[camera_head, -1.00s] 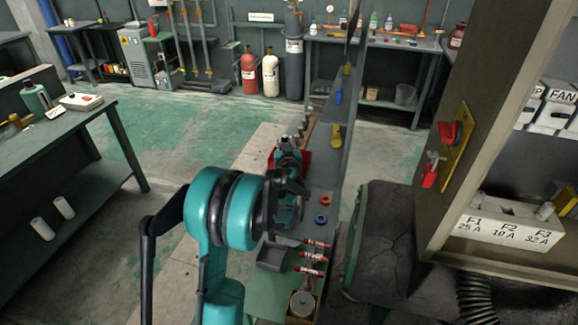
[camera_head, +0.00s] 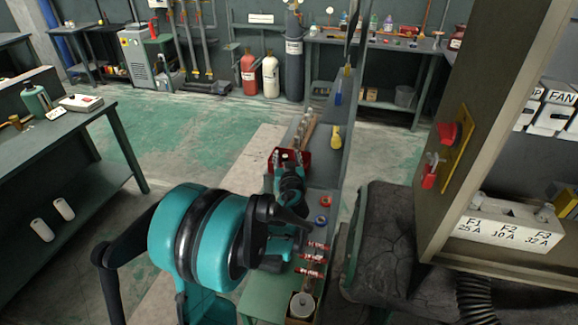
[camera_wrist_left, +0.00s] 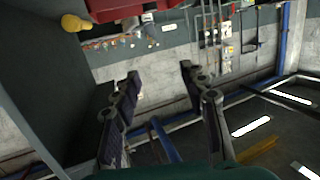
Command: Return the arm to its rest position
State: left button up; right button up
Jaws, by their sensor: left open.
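My left arm (camera_head: 205,235), teal and black, comes in from the lower left in the head view and reaches over the narrow green bench. Its gripper (camera_head: 290,168) is beside the red bin (camera_head: 304,160) in that picture; I cannot tell the height between them. In the left wrist view the two dark fingers of my left gripper (camera_wrist_left: 160,80) stand wide apart with nothing between them. My right gripper is in neither view.
A fuse cabinet (camera_head: 500,110) stands at right. A side table (camera_head: 70,135) is at left, with open floor (camera_head: 190,135) between.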

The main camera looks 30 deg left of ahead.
pick_arm(q)
jog(key=shift+v, duration=1.3)
jog(key=s+d+f+m+g+h, duration=0.3)
jog(key=s+d, duration=0.6)
jog(key=s, duration=0.4)
jog(key=s+d+f+m+g+h, duration=0.2)
jog(key=s+d+h, duration=0.4)
jog(key=s+d, duration=0.4)
jog(key=s+m+g, duration=0.1)
jog(key=s, duration=0.3)
jog(key=shift+d+f+m, duration=0.35)
jog(key=shift+m, duration=0.05)
